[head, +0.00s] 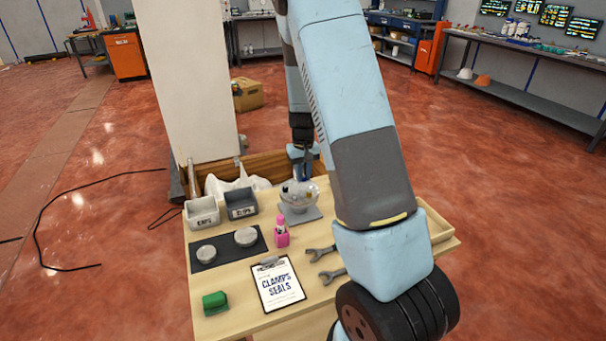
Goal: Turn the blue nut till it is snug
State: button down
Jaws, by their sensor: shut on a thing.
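A white panel (188,80) stands behind. My arm covers the right side.

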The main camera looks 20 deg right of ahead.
aim_at(304, 177)
jog(key=m, duration=0.5)
jog(key=shift+m, duration=0.4)
dwell(0.4)
jog(key=c, duration=1.1)
grip_release()
jog(key=shift+o, duration=0.2)
jog(key=shift+r, duration=0.1)
notch_tip(304, 177, up, 14)
jog(key=shift+f, duration=0.25)
